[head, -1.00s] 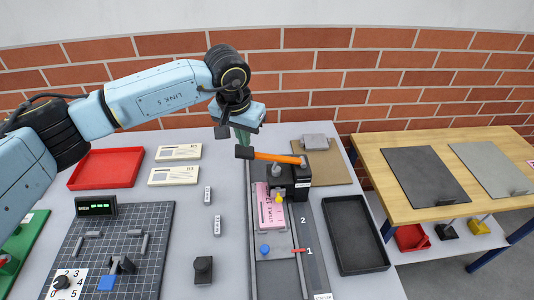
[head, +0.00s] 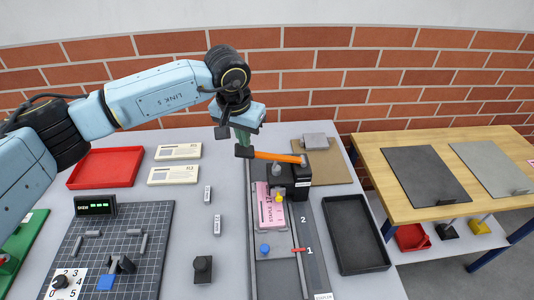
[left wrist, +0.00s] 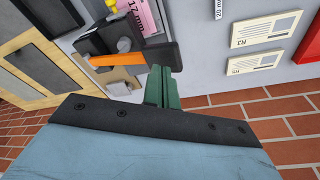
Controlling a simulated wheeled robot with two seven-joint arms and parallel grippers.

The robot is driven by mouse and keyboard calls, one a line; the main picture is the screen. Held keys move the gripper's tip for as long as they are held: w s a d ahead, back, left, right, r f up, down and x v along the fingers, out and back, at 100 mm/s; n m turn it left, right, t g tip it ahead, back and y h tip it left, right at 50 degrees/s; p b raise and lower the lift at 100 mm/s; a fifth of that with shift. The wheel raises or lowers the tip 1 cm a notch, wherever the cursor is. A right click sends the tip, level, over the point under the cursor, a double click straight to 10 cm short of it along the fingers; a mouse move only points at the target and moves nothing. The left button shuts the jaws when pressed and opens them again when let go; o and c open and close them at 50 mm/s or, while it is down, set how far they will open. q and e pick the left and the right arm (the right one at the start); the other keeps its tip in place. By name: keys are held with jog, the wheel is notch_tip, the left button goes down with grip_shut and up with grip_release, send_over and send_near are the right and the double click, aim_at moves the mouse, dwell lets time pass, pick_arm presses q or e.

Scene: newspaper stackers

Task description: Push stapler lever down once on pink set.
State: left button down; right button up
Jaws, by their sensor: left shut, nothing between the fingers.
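The stapler (head: 287,177) is a black block at the far end of a grey rail track. Its orange lever (head: 278,156) reaches left to a black end grip (head: 244,152). The pink set (head: 268,207), marked with a staple label, lies on the track with its far end at the stapler. My left gripper (head: 242,139) has green fingers, shut and empty, at the lever's black end. The left wrist view shows the fingertips (left wrist: 161,73) right at the black grip (left wrist: 163,55), with the orange lever (left wrist: 110,61) beside it. Whether they touch is unclear. My right gripper is not in view.
A black tray (head: 384,265) is right of the track. A red tray (head: 75,180), two labelled cards (head: 178,152) and a gridded board (head: 150,240) are on the left. A brown board (head: 338,175) lies behind the stapler. A wooden table (head: 420,205) stands at right.

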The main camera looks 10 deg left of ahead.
aim_at(245, 150)
pick_arm(q)
jog(key=shift+s+f+b, duration=0.1)
jog(key=shift+f+b, duration=2)
jog(key=shift+f, duration=0.3)
jog(key=shift+r, duration=0.1)
jog(key=shift+r+p, duration=2.3)
jog(key=shift+r, duration=2.8)
